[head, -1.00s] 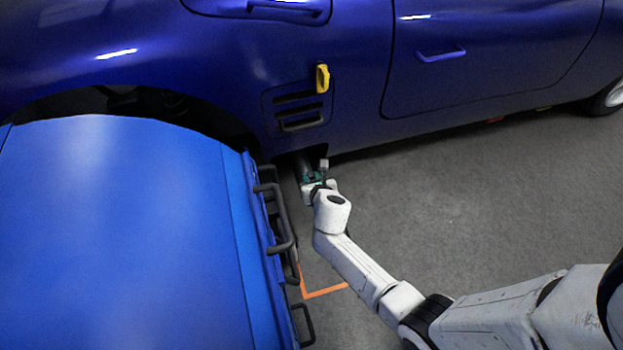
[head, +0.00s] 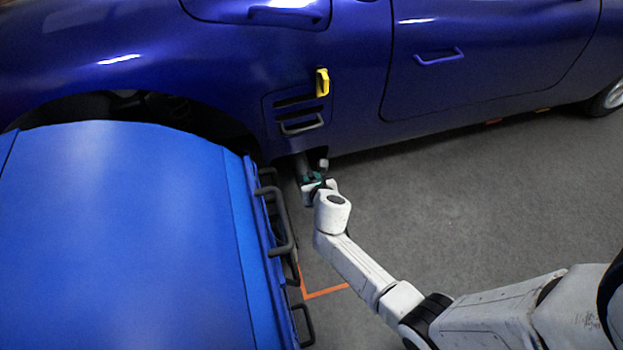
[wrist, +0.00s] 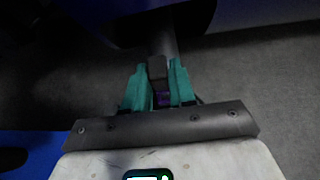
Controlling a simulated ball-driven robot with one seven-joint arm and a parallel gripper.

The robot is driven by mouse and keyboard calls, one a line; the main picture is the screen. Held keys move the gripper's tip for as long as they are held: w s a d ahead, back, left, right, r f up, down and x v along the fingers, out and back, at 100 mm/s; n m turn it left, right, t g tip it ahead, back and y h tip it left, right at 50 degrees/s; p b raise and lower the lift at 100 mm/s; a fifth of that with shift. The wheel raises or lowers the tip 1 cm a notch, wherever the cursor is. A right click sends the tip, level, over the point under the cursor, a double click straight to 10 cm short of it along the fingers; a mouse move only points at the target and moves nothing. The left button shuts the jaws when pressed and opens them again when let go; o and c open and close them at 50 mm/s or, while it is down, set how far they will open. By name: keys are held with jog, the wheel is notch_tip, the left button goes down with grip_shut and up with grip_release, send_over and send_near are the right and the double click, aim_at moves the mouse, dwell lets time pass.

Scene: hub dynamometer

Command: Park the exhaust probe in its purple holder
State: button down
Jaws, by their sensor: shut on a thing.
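My gripper (wrist: 157,88) has teal fingers shut on a dark block, which I take to be part of the exhaust probe (wrist: 157,68). A small purple patch (wrist: 162,98) shows between the fingers, below the block; I cannot tell whether it belongs to the probe or something else. A grey tube (wrist: 163,38) runs from beyond the fingers toward the car's underside; its join to the block is unclear. In the head view my gripper (head: 314,177) is low beside the car's sill, close to the dark tube. No purple holder can be made out.
The blue car (head: 350,110) spans the back, with a yellow handle (head: 322,82) on its side. A blue cabinet (head: 120,230) with dark handles (head: 281,225) stands close left of my arm. An orange floor mark (head: 325,292) lies beside it. Grey floor to the right is clear.

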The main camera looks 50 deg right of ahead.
jog(key=shift+r+p, duration=2.15)
jog(key=shift+p, duration=0.1)
